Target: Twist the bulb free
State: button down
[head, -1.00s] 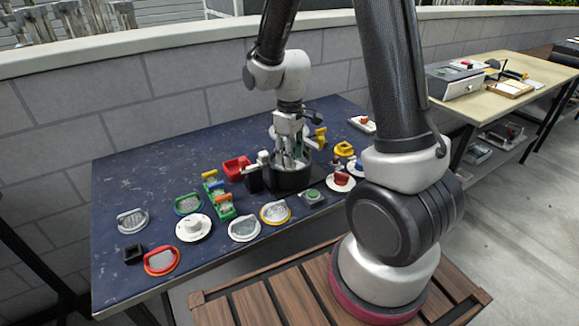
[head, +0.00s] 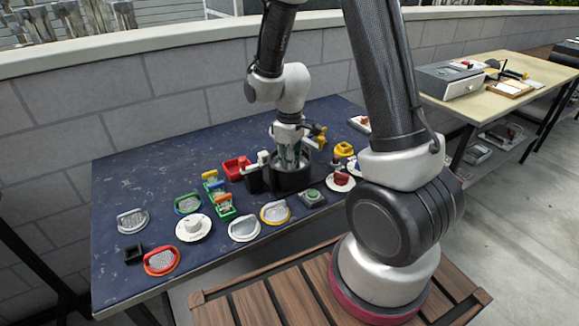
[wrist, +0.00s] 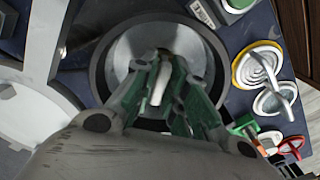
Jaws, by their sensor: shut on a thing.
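My gripper (head: 289,160) points straight down into a round black holder (head: 291,184) near the middle of the blue table. In the wrist view its green-padded fingers (wrist: 163,88) reach into the wide dark ring of the holder (wrist: 104,75), over a grey inner bowl. They are shut on a pale, narrow piece, which I take to be the bulb (wrist: 158,84). Most of the bulb is hidden by the fingers, and in the head view the holder's wall hides the fingertips. I cannot tell whether the bulb is still seated.
A green-button box (head: 312,197) and a yellow-rimmed disc (head: 275,213) sit in front of the holder. A red tray (head: 237,168) and coloured clips (head: 222,207) are to its left. A white dial (head: 193,228) and several handled discs lie farther left. The back left of the table is clear.

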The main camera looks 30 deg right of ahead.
jog(key=n, duration=1.6)
jog(key=c, duration=1.4)
grip_release()
jog(key=shift+c, duration=0.2)
jog(key=shift+r, duration=0.1)
jog(key=shift+r, duration=3.65)
